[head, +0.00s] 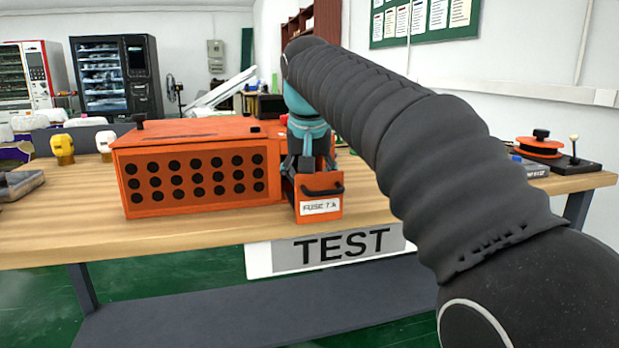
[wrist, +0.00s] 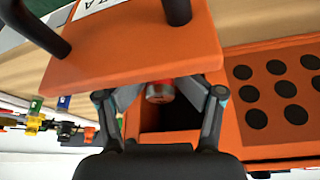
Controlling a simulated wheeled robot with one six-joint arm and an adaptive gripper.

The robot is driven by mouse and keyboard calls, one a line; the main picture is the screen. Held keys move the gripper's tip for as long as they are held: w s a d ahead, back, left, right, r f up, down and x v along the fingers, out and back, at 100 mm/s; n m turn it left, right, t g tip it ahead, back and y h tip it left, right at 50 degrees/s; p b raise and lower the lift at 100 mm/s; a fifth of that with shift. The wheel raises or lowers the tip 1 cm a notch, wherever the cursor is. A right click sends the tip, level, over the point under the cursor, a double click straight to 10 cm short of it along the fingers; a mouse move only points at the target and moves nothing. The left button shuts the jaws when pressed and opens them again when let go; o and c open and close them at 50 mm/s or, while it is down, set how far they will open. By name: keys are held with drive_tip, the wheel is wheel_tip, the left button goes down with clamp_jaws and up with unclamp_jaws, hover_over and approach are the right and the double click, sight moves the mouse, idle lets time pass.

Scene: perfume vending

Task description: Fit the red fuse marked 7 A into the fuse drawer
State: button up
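The orange fuse drawer (head: 316,184) stands pulled out at the right end of the orange housing, with a black handle and a white label reading FUSE 7 A. In the wrist view the drawer front (wrist: 130,50) hides part of its dark inside. The red fuse (wrist: 160,91) shows its silver end between my fingertips, at the drawer opening; its marking cannot be read. My gripper (head: 311,163) points down at the drawer, just behind its front. In the wrist view my gripper (wrist: 161,84) has both fingers angled in against the fuse's sides. How deep the fuse sits is hidden.
The orange housing (head: 195,178) with black round holes stands left of the drawer on the wooden table (head: 80,222). A TEST sign (head: 342,248) hangs at the table's front edge. An orange spool (head: 540,147) stands at the right. The front left tabletop is clear.

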drive_tip(key=shift+r, duration=0.25)
drive_tip(key=p+v, duration=0.2)
drive_tip(key=v, duration=1)
drive_tip(key=shift+r, duration=0.45)
drive_tip(key=shift+d, duration=0.1)
